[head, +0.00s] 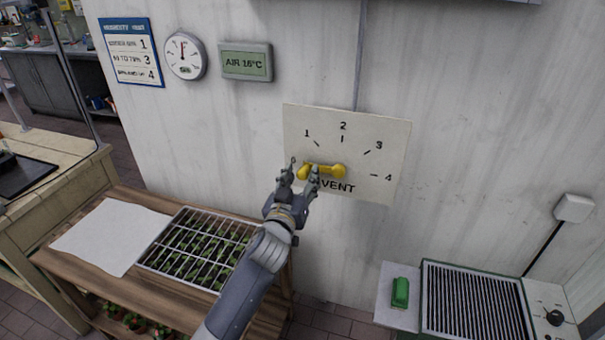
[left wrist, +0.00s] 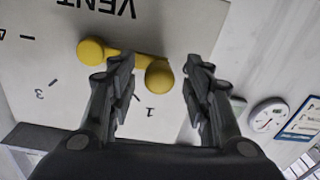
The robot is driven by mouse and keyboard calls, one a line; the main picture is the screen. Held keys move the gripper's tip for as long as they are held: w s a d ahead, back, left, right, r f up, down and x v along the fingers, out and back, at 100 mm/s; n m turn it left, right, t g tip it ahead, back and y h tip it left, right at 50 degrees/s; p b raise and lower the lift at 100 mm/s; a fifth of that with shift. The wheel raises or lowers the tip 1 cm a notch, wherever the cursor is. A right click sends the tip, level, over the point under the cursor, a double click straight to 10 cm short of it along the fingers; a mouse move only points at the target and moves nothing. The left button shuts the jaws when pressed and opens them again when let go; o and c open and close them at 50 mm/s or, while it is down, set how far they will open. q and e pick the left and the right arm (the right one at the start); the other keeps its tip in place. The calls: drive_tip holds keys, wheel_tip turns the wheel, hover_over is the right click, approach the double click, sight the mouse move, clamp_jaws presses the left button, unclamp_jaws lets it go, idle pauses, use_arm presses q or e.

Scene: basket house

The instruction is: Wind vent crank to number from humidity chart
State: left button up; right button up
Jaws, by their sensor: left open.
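The yellow vent crank (head: 338,171) is on a pale panel (head: 397,140) marked VENT with numbers 1 to 4. Its arm points left, below the 1 mark, with the knob at the left end. My left gripper (head: 302,174) is open around the knob. In the left wrist view the knob (left wrist: 159,76) lies between the open fingers (left wrist: 160,75); contact cannot be told. The blue-edged humidity chart (head: 132,52) at upper left lists 1, 3 and 4 beside small text. A round gauge (head: 186,56) beside it has a red needle pointing about straight up. My right gripper is out of view.
An air display (head: 246,62) reads 16°C. A seedling tray (head: 150,262) and white sheet (head: 98,236) lie on a wooden bench (head: 150,200) at lower left. A grille unit (head: 428,300) and green object (head: 400,293) are at lower right.

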use_arm(q)
drive_tip(key=shift+w+d, duration=0.2)
drive_tip(key=shift+w, duration=0.4)
clamp_jaws()
drive_tip(key=shift+r, duration=0.2)
drive_tip(key=shift+d+r+m+p, duration=0.2)
drive_tip(key=shift+r+m+p, duration=1.05)
drive_tip(key=shift+m, duration=0.65)
drive_tip(key=r+m, duration=0.1)
drive_tip(key=d+r+m, duration=0.1)
drive_tip(key=m, duration=0.1)
drive_tip(key=shift+s+r+p, duration=0.1)
drive_tip(key=shift+s+p, duration=0.1)
drive_tip(key=shift+p, duration=0.2)
drive_tip(key=shift+s+d+r+m, duration=0.1)
drive_tip(key=shift+d+r+m, duration=0.15)
drive_tip(key=shift+m, duration=0.3)
drive_tip(key=shift+s+d+r+m, duration=0.15)
drive_tip(key=shift+r+m, duration=0.15)
drive_tip(key=shift+m, duration=0.25)
drive_tip(key=shift+w, duration=0.1)
